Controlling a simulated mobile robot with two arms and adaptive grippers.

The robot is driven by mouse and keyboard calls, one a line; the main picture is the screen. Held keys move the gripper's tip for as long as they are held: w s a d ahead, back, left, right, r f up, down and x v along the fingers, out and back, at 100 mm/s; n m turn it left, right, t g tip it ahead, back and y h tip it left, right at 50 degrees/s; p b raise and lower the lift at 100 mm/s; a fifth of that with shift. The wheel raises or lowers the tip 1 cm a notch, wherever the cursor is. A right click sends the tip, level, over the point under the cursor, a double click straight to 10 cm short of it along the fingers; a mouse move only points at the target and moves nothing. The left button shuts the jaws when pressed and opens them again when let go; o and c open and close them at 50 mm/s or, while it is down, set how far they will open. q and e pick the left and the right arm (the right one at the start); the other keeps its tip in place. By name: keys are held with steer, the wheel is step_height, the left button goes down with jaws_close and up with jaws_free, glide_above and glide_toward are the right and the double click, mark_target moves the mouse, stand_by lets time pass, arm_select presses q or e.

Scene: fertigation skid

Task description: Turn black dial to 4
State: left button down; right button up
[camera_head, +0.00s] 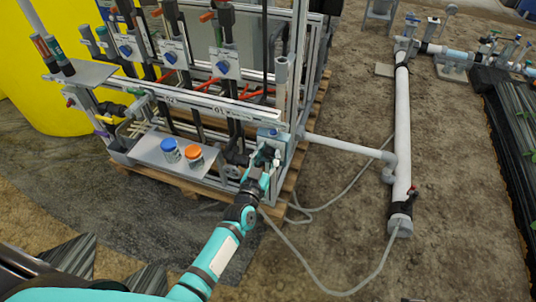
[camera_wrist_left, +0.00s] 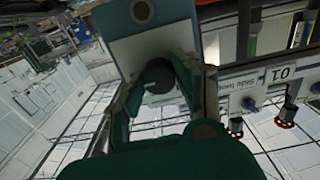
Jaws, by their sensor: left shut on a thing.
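The black dial (camera_wrist_left: 158,78) shows in the left wrist view on the pale front face of a small control box (camera_wrist_left: 125,52). In the head view the box (camera_head: 270,134) is at the front right corner of the skid, and my gripper hides the dial. My left gripper (camera_head: 262,157) reaches the box there. In the left wrist view the fingers of my left gripper (camera_wrist_left: 157,85) stand on both sides of the dial, shut on it. The dial's numbers and pointer cannot be read. My right gripper is not in view.
A metal shelf (camera_head: 143,149) with a blue-capped jar (camera_head: 170,151) and an orange-capped jar (camera_head: 194,156) is left of my gripper. A white pipe (camera_head: 345,147) runs right from the skid. A grey hose (camera_head: 312,288) lies on the soil.

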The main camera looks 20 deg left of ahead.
arm_select(q)
steer(key=n, duration=0.4)
steer(key=shift+p, duration=0.35)
steer(key=n, duration=0.4)
steer(key=shift+a+n, duration=0.15)
steer(key=shift+n, duration=0.15)
steer(key=n, duration=0.4)
steer(key=shift+f+n+b, duration=0.15)
steer(key=shift+n+b, duration=0.15)
steer(key=shift+b, duration=0.05)
steer(key=n+b, duration=0.1)
steer(key=n, duration=0.3)
steer(key=shift+f+n, duration=0.1)
steer(key=shift+n, duration=0.2)
steer(key=n+b, duration=0.1)
steer(key=n, duration=0.3)
steer(key=shift+n+b, duration=0.3)
steer(key=shift+n, duration=0.7)
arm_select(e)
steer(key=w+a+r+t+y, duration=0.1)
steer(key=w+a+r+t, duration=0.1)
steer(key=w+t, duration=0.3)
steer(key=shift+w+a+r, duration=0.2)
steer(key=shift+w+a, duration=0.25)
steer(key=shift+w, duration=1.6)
